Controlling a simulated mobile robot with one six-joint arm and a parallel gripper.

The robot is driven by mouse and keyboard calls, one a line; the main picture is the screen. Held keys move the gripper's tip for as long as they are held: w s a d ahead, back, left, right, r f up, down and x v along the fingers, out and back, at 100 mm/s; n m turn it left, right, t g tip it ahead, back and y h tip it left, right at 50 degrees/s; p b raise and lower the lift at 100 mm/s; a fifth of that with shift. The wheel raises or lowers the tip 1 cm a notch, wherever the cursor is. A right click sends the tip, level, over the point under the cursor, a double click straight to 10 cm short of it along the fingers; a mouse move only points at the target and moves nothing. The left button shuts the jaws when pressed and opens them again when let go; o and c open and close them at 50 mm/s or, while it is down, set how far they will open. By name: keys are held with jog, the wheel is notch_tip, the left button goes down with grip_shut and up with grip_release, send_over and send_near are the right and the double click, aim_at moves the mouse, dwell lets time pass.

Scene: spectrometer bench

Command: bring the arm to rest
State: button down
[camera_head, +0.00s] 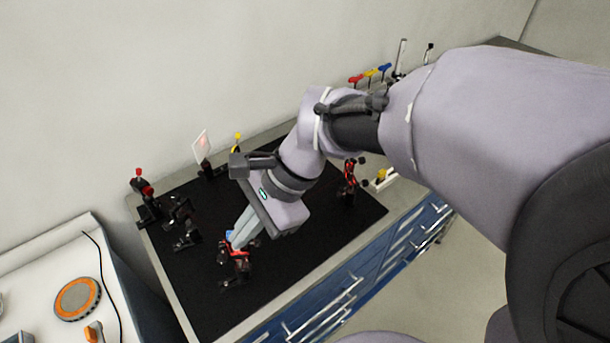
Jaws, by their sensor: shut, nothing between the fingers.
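My arm reaches in from the right side of the head view, over the bench. My gripper (236,240) points down and to the left at its end. Its pale fingers are together, with nothing seen held between them. The fingertips are in front of or close above a red and black optical mount (234,266); I cannot tell whether they touch it. A small blue patch shows by the fingertips. The arm hides part of the bench behind it.
A black breadboard (300,262) carries several mounts, including a red-topped one (142,186) and a white card (201,147). Coloured-handled tools (370,73) stand at the back. Blue drawers (335,305) are below. A white counter at left holds an orange-ringed disc (77,298).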

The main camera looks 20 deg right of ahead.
jog(key=shift+s+d+r, duration=0.15)
jog(key=shift+s+d, duration=0.05)
jog(key=shift+s, duration=0.05)
jog(key=s+d+f+n+t+h+b, duration=0.4)
jog(key=s+d+n+b, duration=0.3)
jog(key=d+n, duration=0.2)
jog(key=shift+d+f+n+t+h+b, duration=0.3)
jog(key=shift+d+f+t+h, duration=0.1)
jog(key=shift+t, duration=0.2)
